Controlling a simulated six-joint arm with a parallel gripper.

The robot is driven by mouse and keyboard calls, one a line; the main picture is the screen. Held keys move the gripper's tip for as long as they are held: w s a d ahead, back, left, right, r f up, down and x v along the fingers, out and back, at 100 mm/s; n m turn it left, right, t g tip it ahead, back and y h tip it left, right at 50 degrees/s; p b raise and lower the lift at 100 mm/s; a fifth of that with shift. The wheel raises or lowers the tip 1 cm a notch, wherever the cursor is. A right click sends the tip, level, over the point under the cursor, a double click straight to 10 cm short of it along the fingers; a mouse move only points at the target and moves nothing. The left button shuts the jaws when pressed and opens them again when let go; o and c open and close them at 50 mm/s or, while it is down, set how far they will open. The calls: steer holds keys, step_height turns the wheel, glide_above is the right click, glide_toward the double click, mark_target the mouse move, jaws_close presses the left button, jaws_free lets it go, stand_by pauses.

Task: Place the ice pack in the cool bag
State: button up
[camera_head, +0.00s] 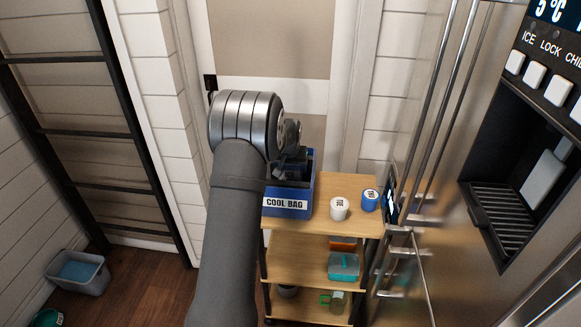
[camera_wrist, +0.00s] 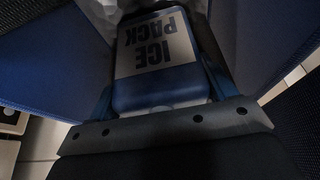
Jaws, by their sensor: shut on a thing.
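The cool bag (camera_head: 288,206) is a blue open-topped box with a white "COOL BAG" label, on the left of the trolley's top shelf. My gripper (camera_head: 288,168) is over and partly within its opening, mostly hidden behind my arm in the head view. In the wrist view the ice pack (camera_wrist: 157,62), blue with a pale "ICE PACK" label, is between my gripper's fingers, which are shut on it. Blue bag walls (camera_wrist: 52,62) flank it on both sides. Whether the ice pack touches the bag's floor cannot be told. In the head view it is hidden.
On the wooden trolley top (camera_head: 345,185), right of the bag, stand a white tub (camera_head: 339,210) and a blue tub (camera_head: 370,200). A teal container (camera_head: 343,266) is on the shelf below. The steel fridge (camera_head: 440,170) closes off the right side.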

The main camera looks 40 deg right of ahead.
steer(key=shift+f, duration=0.1)
steer(key=o, duration=1.2)
steer(key=v, duration=1.2)
